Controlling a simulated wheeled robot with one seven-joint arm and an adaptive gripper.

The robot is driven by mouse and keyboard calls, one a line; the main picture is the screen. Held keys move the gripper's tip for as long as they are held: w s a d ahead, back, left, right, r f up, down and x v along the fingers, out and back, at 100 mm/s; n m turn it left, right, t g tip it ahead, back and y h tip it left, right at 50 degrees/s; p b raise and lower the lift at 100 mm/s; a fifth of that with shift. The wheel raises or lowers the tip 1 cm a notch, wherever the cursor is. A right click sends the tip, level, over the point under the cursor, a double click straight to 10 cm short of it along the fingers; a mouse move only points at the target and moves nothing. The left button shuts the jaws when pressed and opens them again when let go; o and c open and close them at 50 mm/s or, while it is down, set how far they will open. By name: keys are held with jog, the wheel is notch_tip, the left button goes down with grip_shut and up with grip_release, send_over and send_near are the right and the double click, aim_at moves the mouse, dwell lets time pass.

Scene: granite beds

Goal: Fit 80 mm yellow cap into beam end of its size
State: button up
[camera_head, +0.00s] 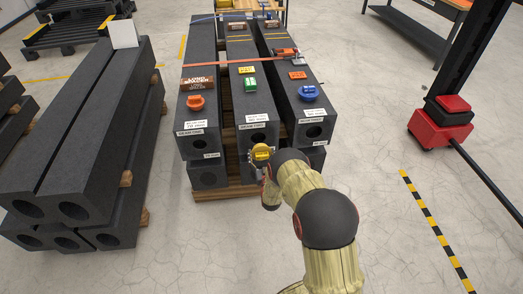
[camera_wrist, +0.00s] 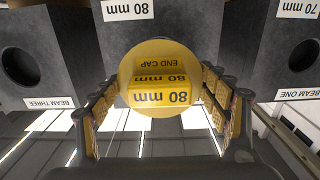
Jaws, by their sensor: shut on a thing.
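The yellow end cap (camera_head: 261,152), marked 80 mm, is held in my gripper (camera_head: 265,160) in front of the middle beam (camera_head: 262,118). In the wrist view, the round yellow cap (camera_wrist: 160,52) sits between the fingers of my gripper (camera_wrist: 160,90), which is shut on it. Behind it is the end face of the middle beam (camera_wrist: 185,25), with an 80 mm label. That beam's hole is hidden behind the cap in the wrist view. A gap between cap and face cannot be judged.
Beam one (camera_head: 203,118), labelled 70 mm, and beam three (camera_head: 305,112) flank the middle beam. An orange cap (camera_head: 196,102), a green piece (camera_head: 250,85) and a blue cap (camera_head: 308,93) sit on top. More beams (camera_head: 95,130) are stacked left.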

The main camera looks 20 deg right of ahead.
jog(key=shift+w, duration=0.15)
jog(key=shift+x, duration=2.7)
jog(key=shift+x, duration=1.45)
jog(key=shift+s+a, duration=0.1)
jog(key=shift+s, duration=0.35)
jog(key=shift+w+r, duration=0.1)
jog(key=shift+w, duration=0.5)
dwell(1.2)
jog(key=shift+s, duration=0.15)
jog(key=shift+s, duration=0.4)
dwell(0.9)
